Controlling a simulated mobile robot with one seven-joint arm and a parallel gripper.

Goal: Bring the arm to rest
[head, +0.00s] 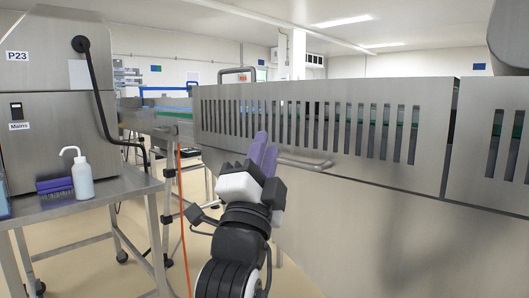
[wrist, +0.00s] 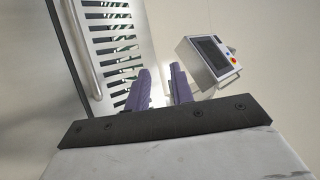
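My gripper (head: 264,152) is raised in the middle of the head view, in front of the slotted steel guard of the machine. Its two purple fingers point up and away from me. In the wrist view the fingers (wrist: 160,88) stand apart with a clear gap between them, and nothing is held. A bright patch of the background shows through the gap. My arm is bent and reaches up from the bottom of the head view.
The slotted guard (head: 228,118) with its handle (head: 302,164) runs along the right. A steel table (head: 100,190) at left carries a white squeeze bottle (head: 82,178) and a purple brush (head: 56,184). A control panel (wrist: 208,62) shows in the wrist view. An orange hose (head: 183,225) hangs nearby.

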